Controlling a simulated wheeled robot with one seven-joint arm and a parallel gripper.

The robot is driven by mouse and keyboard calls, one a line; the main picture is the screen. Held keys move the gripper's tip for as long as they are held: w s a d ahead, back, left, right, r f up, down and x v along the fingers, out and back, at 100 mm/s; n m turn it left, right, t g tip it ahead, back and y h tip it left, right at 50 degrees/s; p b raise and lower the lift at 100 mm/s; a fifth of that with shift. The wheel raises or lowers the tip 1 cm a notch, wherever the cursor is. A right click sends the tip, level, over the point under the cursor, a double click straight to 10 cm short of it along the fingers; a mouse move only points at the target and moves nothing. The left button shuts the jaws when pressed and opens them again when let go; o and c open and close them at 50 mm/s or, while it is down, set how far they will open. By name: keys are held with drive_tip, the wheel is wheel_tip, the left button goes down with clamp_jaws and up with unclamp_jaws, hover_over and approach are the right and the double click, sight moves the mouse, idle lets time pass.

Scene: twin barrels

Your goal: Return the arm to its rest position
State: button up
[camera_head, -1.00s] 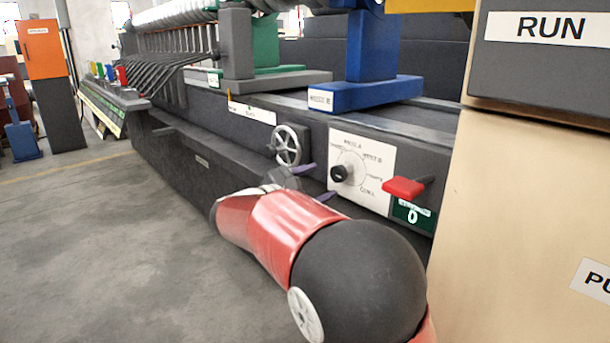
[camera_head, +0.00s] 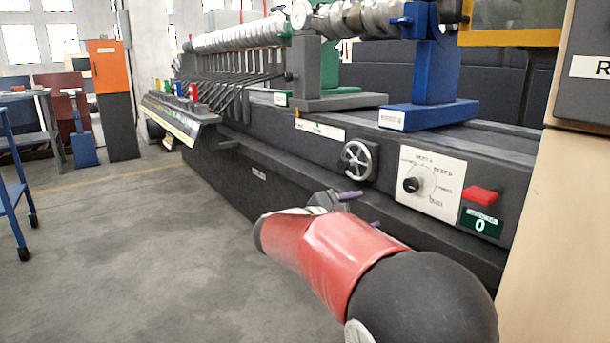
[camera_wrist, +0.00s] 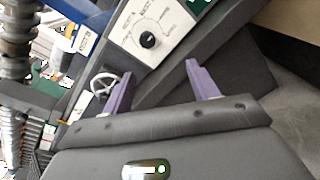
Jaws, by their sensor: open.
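My red and black arm reaches from the bottom right of the head view toward the grey machine. My gripper (camera_head: 355,208) is in front of the machine's lower side, partly hidden behind my own arm. In the wrist view my gripper (camera_wrist: 158,80) shows two purple fingers, spread apart with nothing between them. The fingers point toward the machine's front, near the white dial panel (camera_wrist: 150,28) and the handwheel (camera_wrist: 104,84). I see no contact between the fingers and the machine.
The long grey machine (camera_head: 290,165) carries a handwheel (camera_head: 359,161), a dial panel (camera_head: 431,180) and a red lever (camera_head: 482,195). A beige cabinet (camera_head: 560,230) stands close at the right. A blue cart (camera_head: 12,190) is at far left. The floor (camera_head: 170,255) at left is clear.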

drive_tip(key=s+d+f+m+g+y+p, duration=0.1)
drive_tip(key=s+d+m+g+y+p, duration=0.15)
drive_tip(key=s+d+m, duration=0.4)
drive_tip(key=s+d+f+m+g+y+p, duration=0.1)
drive_tip(key=s+d+m+g+y+p, duration=0.2)
drive_tip(key=s, duration=0.7)
drive_tip(key=s+a+f+m+y+p, duration=0.1)
drive_tip(key=s+a+m+y, duration=0.2)
drive_tip(key=s, duration=0.5)
drive_tip(key=s+a+f+m+t+y+p, duration=0.1)
drive_tip(key=s+a+m+y, duration=0.1)
drive_tip(key=s+m+y, duration=0.3)
drive_tip(key=s, duration=0.2)
drive_tip(key=shift+s+a+y+p, duration=0.3)
drive_tip(key=shift+s+a+y, duration=0.05)
drive_tip(key=shift+a, duration=0.05)
drive_tip(key=shift+t, duration=0.25)
